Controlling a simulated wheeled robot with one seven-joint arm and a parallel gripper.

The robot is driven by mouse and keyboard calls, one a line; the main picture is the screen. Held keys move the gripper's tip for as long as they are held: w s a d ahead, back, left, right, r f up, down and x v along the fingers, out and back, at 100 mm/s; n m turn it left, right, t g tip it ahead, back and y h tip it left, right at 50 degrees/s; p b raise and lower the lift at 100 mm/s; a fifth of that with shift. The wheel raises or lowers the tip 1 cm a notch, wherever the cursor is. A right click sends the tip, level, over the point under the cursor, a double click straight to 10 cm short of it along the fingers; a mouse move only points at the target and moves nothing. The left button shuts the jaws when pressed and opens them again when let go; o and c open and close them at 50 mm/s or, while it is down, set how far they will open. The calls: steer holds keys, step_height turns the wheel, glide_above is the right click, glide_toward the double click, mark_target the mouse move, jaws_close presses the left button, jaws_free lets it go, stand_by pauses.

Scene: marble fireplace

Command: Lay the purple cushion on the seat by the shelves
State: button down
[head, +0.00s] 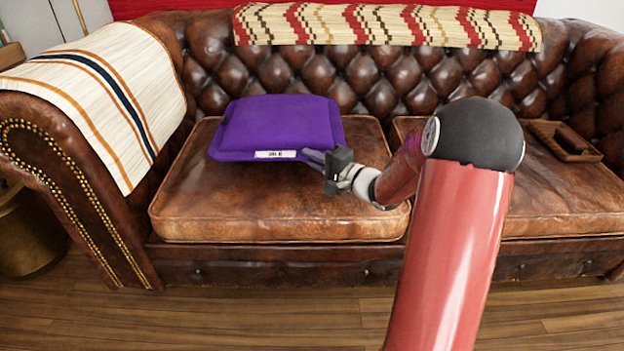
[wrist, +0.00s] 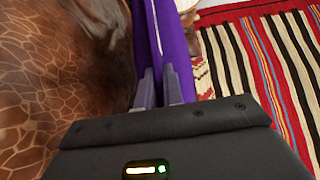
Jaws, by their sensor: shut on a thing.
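The purple cushion (head: 275,125) is over the left seat of the brown leather sofa, lying roughly flat with a white label on its front edge. My gripper (head: 312,156) is shut on the front right part of that edge. In the wrist view the cushion (wrist: 165,35) shows as a thin purple strip between my fingers (wrist: 162,88). The left seat (head: 200,205) is bare in front of the cushion. A dark area shows under the cushion; I cannot tell whether its back part touches the seat.
A striped cream throw (head: 105,90) covers the left armrest. A patterned cloth (head: 385,25) lies along the backrest top. A brown tray (head: 565,140) sits on the right seat (head: 560,200). Part of what may be shelves shows at the far upper left. A striped rug (wrist: 270,75) shows in the wrist view.

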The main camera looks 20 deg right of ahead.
steer(key=shift+f+b, duration=0.55)
steer(key=shift+f, duration=2.05)
steer(key=c, duration=1.5)
jaws_free()
